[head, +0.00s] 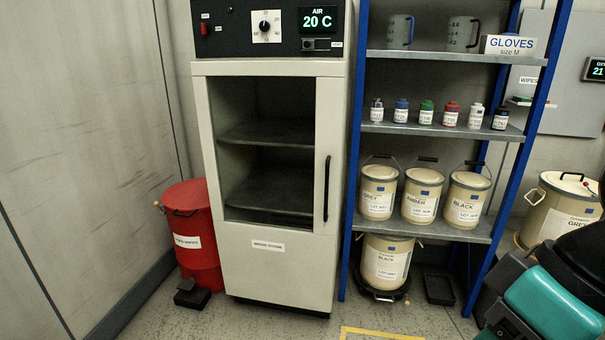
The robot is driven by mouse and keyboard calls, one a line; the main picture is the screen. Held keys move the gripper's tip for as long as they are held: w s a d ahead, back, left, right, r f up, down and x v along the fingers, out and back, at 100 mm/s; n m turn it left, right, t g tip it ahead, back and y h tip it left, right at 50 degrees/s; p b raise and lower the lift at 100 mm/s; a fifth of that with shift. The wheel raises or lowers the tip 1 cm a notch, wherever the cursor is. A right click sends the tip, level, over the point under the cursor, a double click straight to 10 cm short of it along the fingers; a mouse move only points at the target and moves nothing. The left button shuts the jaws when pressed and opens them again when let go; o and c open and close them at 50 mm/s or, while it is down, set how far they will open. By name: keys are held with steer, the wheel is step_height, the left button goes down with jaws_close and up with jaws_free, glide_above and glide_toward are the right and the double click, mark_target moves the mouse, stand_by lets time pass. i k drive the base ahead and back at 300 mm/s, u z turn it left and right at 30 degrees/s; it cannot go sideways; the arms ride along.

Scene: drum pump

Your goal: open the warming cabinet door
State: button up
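The warming cabinet (280,262) stands left of the middle in the head view, off-white with a black control panel on top. Its door (215,150) appears shut, with a dark window showing two empty-looking shelves (268,136). A black vertical handle (326,188) sits on the right side of the door. The display (318,19) reads AIR 20 C, and a dial (265,26) and a red switch (204,29) are beside it. My gripper is not in view; nothing touches the handle.
A red bin (194,235) stands close at the cabinet's left. A blue-framed shelf rack (352,150) with bottles and several pails stands close at its right. Another pail (560,205) is at far right. Floor in front of the cabinet is clear, with yellow tape (378,332) at right.

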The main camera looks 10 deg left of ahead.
mark_target(290, 267)
steer(key=u, duration=0.15)
steer(key=i, duration=1)
steer(key=z, duration=0.25)
